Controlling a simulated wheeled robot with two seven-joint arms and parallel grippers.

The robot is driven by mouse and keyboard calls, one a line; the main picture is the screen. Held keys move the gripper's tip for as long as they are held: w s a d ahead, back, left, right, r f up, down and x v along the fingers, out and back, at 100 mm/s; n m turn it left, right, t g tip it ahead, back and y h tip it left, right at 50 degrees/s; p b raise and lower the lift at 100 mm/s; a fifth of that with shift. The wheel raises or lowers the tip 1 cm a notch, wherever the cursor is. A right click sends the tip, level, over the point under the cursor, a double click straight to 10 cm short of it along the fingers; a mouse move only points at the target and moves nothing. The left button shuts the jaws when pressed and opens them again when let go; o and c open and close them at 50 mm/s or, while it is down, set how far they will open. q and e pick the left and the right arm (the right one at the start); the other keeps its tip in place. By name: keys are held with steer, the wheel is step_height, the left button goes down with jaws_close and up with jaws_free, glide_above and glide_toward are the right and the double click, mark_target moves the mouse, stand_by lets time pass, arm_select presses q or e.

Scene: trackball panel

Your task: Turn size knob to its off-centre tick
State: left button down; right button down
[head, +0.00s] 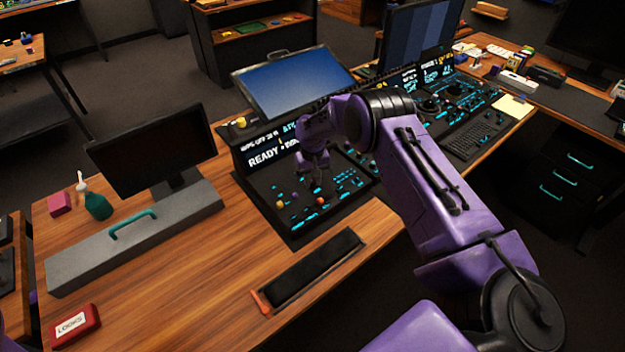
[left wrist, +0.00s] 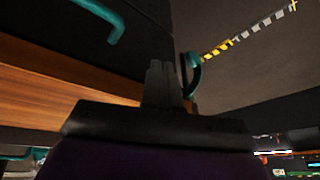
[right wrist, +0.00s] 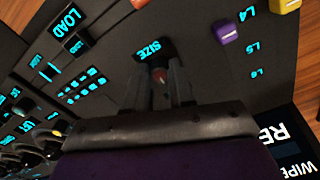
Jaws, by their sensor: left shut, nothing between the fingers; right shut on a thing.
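The size knob (right wrist: 159,76) is a small dark knob with a reddish spot, beside the glowing word SIZE on the black panel (right wrist: 120,70). My right gripper (right wrist: 160,82) is shut on it, with one finger on each side. In the head view my right gripper (head: 317,178) reaches down onto the left part of the console (head: 290,215); the knob cannot be made out there. I cannot read the knob's pointer or its ticks. My left gripper (left wrist: 163,85) is shut and empty in the left wrist view, away from the panel.
A purple slider cap (right wrist: 226,32) and a yellow one (right wrist: 286,5) stand near the knob. In the head view a tilted blue screen (head: 295,83) stands behind the panel. A grey box with a teal handle (head: 135,235) and a red box (head: 76,325) are at left.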

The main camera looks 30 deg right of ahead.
mark_target(313, 181)
steer(key=m, duration=0.5)
steer(key=shift+b, duration=0.3)
steer(key=m, duration=0.5)
steer(key=shift+m, duration=0.4)
steer(key=c, duration=1)
jaws_free()
steer(key=shift+o, duration=0.2)
step_height(313, 181, up, 10)
steer(key=b, duration=0.2)
steer(key=shift+r, duration=0.25)
